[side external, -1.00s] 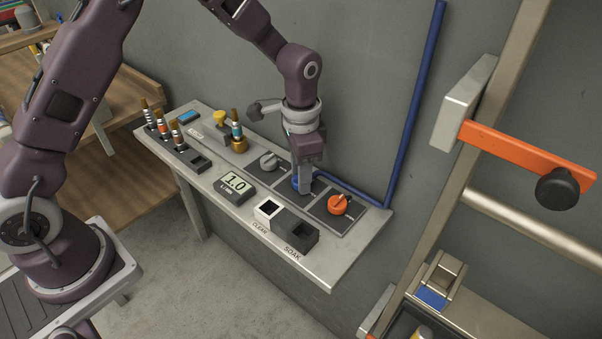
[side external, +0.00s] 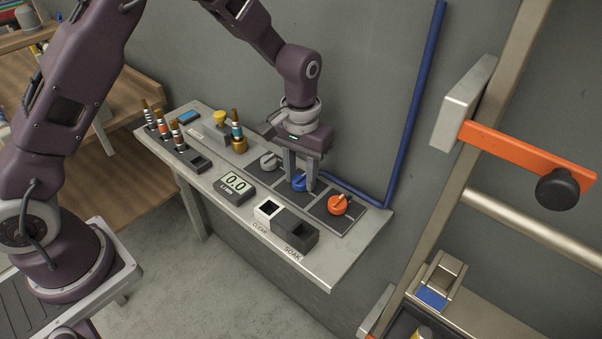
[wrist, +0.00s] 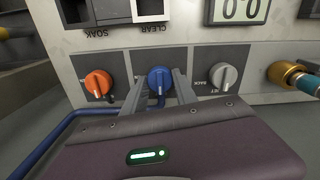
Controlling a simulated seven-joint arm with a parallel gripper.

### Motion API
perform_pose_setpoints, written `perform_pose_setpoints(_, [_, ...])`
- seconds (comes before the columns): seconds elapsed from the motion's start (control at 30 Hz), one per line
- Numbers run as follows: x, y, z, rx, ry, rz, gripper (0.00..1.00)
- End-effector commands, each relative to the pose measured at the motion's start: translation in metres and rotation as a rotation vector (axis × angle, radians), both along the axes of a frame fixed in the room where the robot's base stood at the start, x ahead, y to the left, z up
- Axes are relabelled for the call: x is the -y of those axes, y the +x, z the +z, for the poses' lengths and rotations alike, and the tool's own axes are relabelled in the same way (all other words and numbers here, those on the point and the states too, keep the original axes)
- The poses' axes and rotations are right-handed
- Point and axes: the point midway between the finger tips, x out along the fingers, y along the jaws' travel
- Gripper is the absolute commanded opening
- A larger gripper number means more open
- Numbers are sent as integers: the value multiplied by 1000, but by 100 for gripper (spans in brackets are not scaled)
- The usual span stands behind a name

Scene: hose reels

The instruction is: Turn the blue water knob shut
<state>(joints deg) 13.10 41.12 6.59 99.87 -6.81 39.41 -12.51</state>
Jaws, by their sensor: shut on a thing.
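The blue water knob (side external: 299,183) sits on the middle of three dark plates on the bench panel; it also shows in the wrist view (wrist: 160,79). My gripper (side external: 300,187) points down with one finger on each side of the knob, shut on it. In the wrist view the fingers flank the knob, and its pointer faces down in the picture, towards my wrist. The flow display (side external: 235,184) reads 0.0, and it is partly cut off in the wrist view (wrist: 240,10).
An orange knob (side external: 339,205) and a grey knob (side external: 268,161) flank the blue one closely. A blue pipe (side external: 408,120) rises behind. A brass fitting (side external: 239,145) stands left of the grey knob.

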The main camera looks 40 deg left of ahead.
Motion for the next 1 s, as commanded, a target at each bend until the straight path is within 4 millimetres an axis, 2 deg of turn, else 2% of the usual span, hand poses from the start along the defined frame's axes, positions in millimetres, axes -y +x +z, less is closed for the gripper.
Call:
perform_pose_setpoints(0.63, [0, 1, 1, 2, -2, 46, 0])
perform_pose_setpoints(0.67, [0, 1, 1, 2, -2, 46, 38])
perform_pose_setpoints(0.73, [0, 1, 1, 2, -2, 46, 52])
perform_pose_setpoints(0.77, [0, 1, 1, 2, -1, 45, 56])
perform_pose_setpoints(1.0, [0, 0, 0, 1, -1, 44, 56])
